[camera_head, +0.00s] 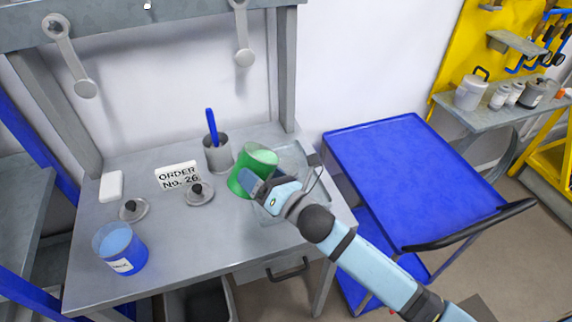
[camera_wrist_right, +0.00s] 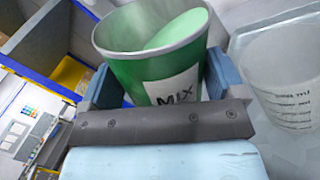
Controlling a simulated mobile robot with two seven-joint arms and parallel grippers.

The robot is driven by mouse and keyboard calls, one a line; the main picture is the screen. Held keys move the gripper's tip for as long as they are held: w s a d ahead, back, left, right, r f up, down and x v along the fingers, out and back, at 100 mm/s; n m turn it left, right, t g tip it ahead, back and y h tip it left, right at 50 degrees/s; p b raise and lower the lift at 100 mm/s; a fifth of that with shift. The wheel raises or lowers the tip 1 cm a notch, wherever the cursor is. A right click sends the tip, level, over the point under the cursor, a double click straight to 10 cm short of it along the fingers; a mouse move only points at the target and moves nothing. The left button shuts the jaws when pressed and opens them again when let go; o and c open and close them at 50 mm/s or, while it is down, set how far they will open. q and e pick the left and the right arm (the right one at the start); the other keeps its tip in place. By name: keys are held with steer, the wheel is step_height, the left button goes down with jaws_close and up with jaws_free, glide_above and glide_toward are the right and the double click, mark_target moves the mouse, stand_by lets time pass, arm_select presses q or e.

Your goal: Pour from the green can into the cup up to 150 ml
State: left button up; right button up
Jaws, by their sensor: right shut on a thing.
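The green can (camera_head: 244,172) is open, holds pale green liquid and has a "MIX" label (camera_wrist_right: 176,92) in the right wrist view. My right gripper (camera_head: 255,186) is shut around its side above the table. The can leans to the right, and its liquid lies nearer the rim on the cup's side. No stream shows. A clear cup (camera_wrist_right: 288,75) with printed marks stands to the right of the can in the right wrist view. It looks empty, but I cannot read its marks. In the head view I cannot make the cup out clearly. My left gripper is not in view.
A clear tray (camera_head: 310,190) lies by the table's right edge. A blue can (camera_head: 121,250), two lids (camera_head: 133,210) (camera_head: 198,194), an order sign (camera_head: 178,177) and a grey pot (camera_head: 218,155) with a blue-handled tool stand left. A blue cart (camera_head: 400,175) stands right.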

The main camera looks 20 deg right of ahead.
steer(key=shift+w+d+r+m, duration=0.1)
steer(key=shift+d+r+m, duration=0.15)
steer(key=shift+r, duration=0.2)
steer(key=shift+d+r+m, duration=0.1)
steer(key=shift+r+m, duration=0.35)
steer(key=shift+m, duration=0.6)
stand_by(1.0)
steer(key=shift+f+m+t+h+b, duration=0.3)
steer(key=shift+m+t+b, duration=0.2)
steer(key=shift+m+b, duration=0.6)
stand_by(1.6)
